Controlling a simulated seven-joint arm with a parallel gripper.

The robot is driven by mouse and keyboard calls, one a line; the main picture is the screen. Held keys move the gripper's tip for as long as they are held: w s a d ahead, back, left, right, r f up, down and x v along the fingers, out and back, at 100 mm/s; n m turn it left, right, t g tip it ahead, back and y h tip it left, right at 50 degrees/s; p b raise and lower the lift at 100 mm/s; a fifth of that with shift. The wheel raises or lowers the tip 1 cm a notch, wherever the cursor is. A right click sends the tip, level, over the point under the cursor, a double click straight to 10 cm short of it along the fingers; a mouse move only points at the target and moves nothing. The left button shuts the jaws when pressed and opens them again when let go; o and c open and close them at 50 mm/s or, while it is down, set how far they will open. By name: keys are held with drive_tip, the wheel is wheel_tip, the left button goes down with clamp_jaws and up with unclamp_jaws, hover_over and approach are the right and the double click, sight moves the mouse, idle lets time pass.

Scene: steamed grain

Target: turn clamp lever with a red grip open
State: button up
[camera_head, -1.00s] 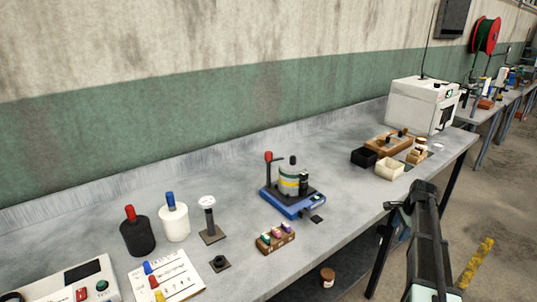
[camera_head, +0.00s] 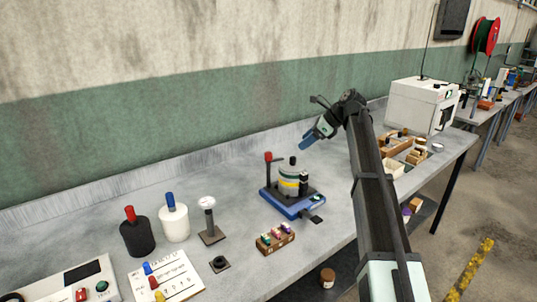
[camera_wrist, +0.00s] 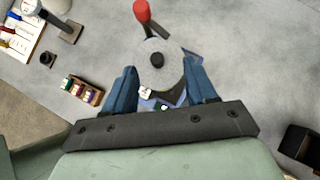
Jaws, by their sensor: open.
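The clamp lever with a red grip (camera_head: 268,157) stands upright at the back left of a blue-based device (camera_head: 291,204) on the bench. In the wrist view the red grip (camera_wrist: 141,9) shows at the top, beyond a round grey lid (camera_wrist: 160,60) with a dark knob. My gripper (camera_head: 306,143) is above the bench, behind and to the right of the device, apart from the lever. In the wrist view my gripper (camera_wrist: 163,82) has its blue fingers spread wide with nothing held. Its fingers and palm hide part of the device.
A small box of colored vials (camera_head: 275,238) sits in front of the device. A gauge on a stand (camera_head: 210,220), a white bottle (camera_head: 174,222) and a black bottle (camera_head: 137,238) stand to the left. A white machine (camera_head: 422,105) stands at the right.

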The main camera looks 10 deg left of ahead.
sight(268, 153)
drive_tip(key=a+r, duration=0.3)
drive_tip(key=a, duration=0.2)
drive_tip(key=shift+g+y, duration=0.3)
drive_tip(key=x, duration=0.9)
drive_tip(key=s+x, duration=0.1)
drive_tip(key=x, duration=0.3)
drive_tip(key=shift+w+f, duration=0.1)
drive_tip(key=shift+f, duration=0.35)
drive_tip(key=shift+c, duration=0.4)
drive_tip(key=c, duration=0.9)
